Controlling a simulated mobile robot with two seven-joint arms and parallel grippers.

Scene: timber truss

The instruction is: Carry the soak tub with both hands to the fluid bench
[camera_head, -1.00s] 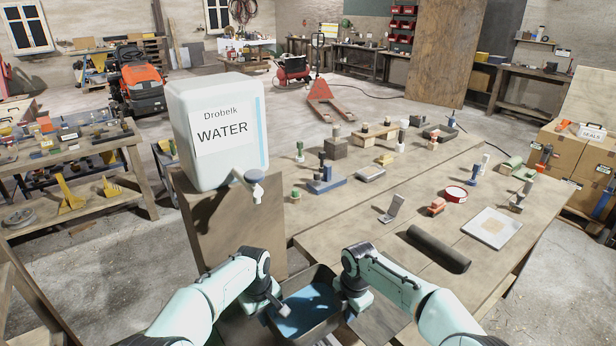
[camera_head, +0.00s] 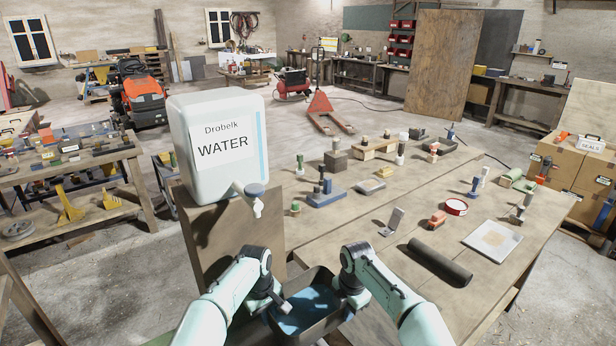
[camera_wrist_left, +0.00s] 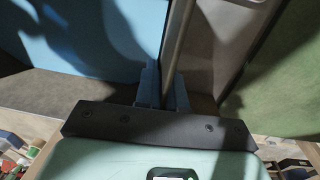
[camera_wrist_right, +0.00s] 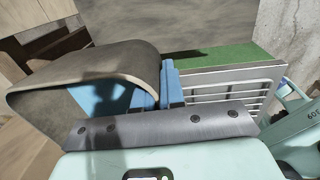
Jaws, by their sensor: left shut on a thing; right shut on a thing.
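The soak tub (camera_head: 318,271) is a grey, open tub at the bottom middle of the head view, with blue showing inside. My left gripper (camera_head: 281,303) is shut on its left side wall. My right gripper (camera_head: 349,294) is shut on its right side wall. The left wrist view shows the blue fingers (camera_wrist_left: 162,88) closed at the tub's rim (camera_wrist_left: 178,35). The right wrist view shows the fingers (camera_wrist_right: 171,84) at the tub's rounded wall (camera_wrist_right: 90,64). The tub's underside is hidden. I cannot tell which bench is the fluid bench.
A white water container (camera_head: 216,145) with a tap (camera_head: 256,200) stands on a wooden stand (camera_head: 215,242) just left of and beyond the tub. A wooden bench (camera_head: 385,270) with a dark roll (camera_head: 439,262) and several small items lies to the right. Open floor lies behind.

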